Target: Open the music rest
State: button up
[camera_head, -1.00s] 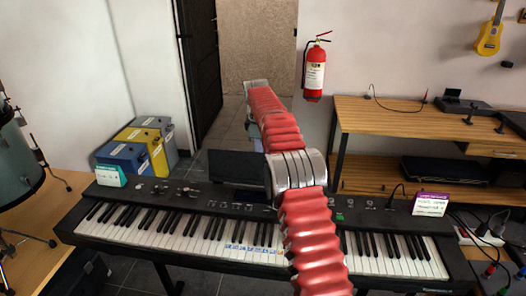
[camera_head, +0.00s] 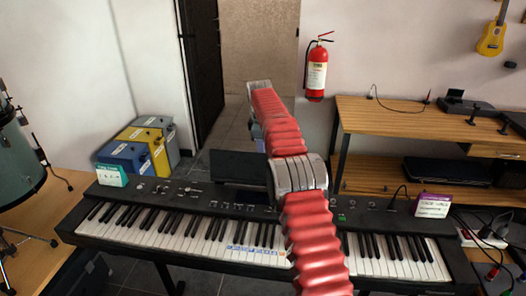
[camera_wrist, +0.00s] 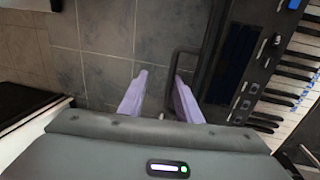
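The music rest (camera_head: 236,167) shows in the head view as a dark panel standing at the back edge of the black keyboard (camera_head: 170,190), partly hidden by my red arm. In the wrist view a thin dark bar (camera_wrist: 172,72), seemingly the rest's edge, sticks out from the keyboard's back side (camera_wrist: 232,60). My gripper (camera_wrist: 160,74) has two purple fingers spread apart. The gripper is hidden behind the arm in the head view.
A fire extinguisher (camera_head: 316,75) hangs on the back wall. Blue, yellow and grey boxes (camera_head: 140,148) stand at the left. A wooden desk (camera_head: 400,125) is at the right. Grey tiled floor (camera_wrist: 100,45) lies behind the keyboard.

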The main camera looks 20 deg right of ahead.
jog(key=shift+d+r, duration=0.1)
jog(key=shift+r, duration=0.1)
jog(key=r, duration=0.2)
jog(key=s+r, duration=0.1)
jog(key=r, duration=0.4)
jog(key=shift+s+a, duration=0.15)
jog(key=shift+a, duration=0.25)
jog(key=shift+f, duration=0.1)
